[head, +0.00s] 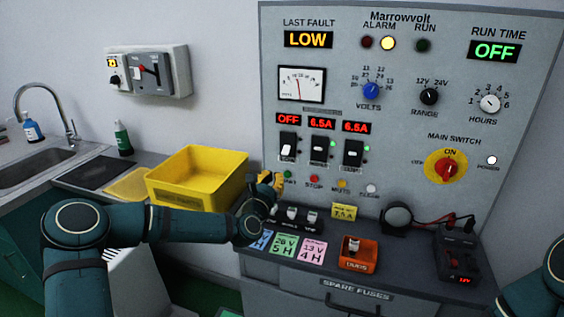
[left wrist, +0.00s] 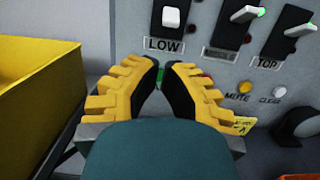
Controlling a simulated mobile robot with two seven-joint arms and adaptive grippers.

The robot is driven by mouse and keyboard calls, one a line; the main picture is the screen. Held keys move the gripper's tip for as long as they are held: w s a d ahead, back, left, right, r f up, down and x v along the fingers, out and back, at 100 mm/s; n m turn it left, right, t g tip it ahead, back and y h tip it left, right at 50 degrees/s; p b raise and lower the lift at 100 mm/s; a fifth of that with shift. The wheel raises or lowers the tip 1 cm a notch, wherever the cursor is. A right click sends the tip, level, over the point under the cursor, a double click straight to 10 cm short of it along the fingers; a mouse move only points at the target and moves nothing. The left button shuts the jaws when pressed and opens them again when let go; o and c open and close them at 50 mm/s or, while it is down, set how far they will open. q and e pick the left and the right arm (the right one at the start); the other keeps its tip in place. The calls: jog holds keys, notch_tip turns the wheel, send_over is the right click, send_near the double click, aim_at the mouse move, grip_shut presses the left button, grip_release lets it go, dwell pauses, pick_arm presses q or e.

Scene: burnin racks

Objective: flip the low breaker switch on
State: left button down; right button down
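The low breaker switch (head: 288,147) is the leftmost of the three breakers on the grey panel. Its display above reads OFF in red, and its white toggle looks to be down. In the left wrist view the low breaker's white toggle (left wrist: 171,18) stands above its LOW label, at the top. My left gripper (head: 272,180) is just below and left of this breaker, close to the panel. Its yellow fingers (left wrist: 161,68) converge with their tips almost together, nothing held, below the LOW label. A green button shows between them. My right gripper is out of view.
The middle breaker (head: 319,149) and right breaker (head: 352,152) show 6.5A and green lights. A yellow bin (head: 197,172) stands left of the gripper. Fuses, coloured cards and an orange tray (head: 358,262) lie on the ledge below. The red main switch (head: 446,167) is far right.

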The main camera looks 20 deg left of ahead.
aim_at(282, 154)
pick_arm(q)
jog(key=w+r, duration=0.1)
jog(key=w, duration=0.7)
jog(key=shift+w+d+r, duration=0.15)
jog(key=shift+w+r, duration=0.05)
jog(key=shift+w, duration=0.1)
jog(key=shift+s+r+g+p, duration=0.15)
jog(key=shift+s+g+p, duration=0.05)
jog(key=shift+g+p, duration=0.25)
jog(key=shift+s+r+g+p, duration=0.15)
jog(key=shift+r+g+p, duration=0.3)
jog(key=shift+p, duration=0.75)
jog(key=g+p, duration=0.1)
jog(key=p, duration=0.2)
jog(key=r+g+p, duration=0.1)
jog(key=g+p, duration=0.1)
jog(key=p, duration=0.2)
jog(key=s+r+g+p, duration=0.1)
jog(key=p, duration=0.2)
jog(key=shift+s+g, duration=0.1)
jog(key=shift+g, duration=0.3)
jog(key=shift+f, duration=0.4)
